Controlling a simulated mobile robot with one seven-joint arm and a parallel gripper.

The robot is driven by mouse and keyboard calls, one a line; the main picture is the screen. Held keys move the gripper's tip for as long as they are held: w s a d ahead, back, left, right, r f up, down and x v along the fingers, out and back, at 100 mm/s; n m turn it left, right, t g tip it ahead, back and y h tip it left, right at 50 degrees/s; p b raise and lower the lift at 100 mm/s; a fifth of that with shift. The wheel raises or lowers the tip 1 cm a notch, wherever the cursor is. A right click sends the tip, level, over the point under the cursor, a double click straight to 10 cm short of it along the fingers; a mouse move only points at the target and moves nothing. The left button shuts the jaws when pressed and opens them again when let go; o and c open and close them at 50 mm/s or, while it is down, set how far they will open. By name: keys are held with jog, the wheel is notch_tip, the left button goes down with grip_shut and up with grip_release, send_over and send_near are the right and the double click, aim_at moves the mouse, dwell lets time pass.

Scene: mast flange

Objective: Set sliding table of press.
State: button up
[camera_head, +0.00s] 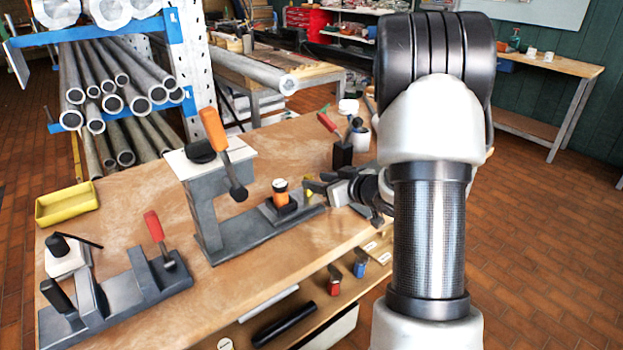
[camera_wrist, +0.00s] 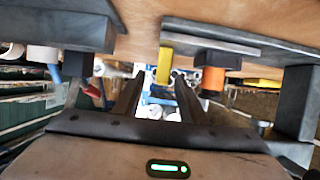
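The press (camera_head: 215,195) is a grey frame with an orange-handled lever (camera_head: 215,130), standing on the wooden bench. Its low sliding table (camera_head: 255,226) extends to the right and carries an orange and black part (camera_head: 283,195). A yellow handle (camera_head: 308,186) stands at the table's right end. In the wrist view, the yellow handle (camera_wrist: 165,66) appears between my open fingers (camera_wrist: 158,76), with the orange part (camera_wrist: 213,80) to its right. My gripper (camera_head: 318,188) is at the handle's right side in the head view. I cannot tell whether the fingers touch the handle.
A red-handled tool in a black block (camera_head: 342,153) stands behind my gripper. A grey fixture with a red handle (camera_head: 115,300) and a yellow tray (camera_head: 67,204) are on the left of the bench (camera_head: 150,210). Metal tubes fill a rack behind. Bare bench lies before the press.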

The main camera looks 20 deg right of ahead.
jog(key=p+v, duration=0.2)
jog(key=v, duration=1.1)
jog(key=shift+w, duration=0.1)
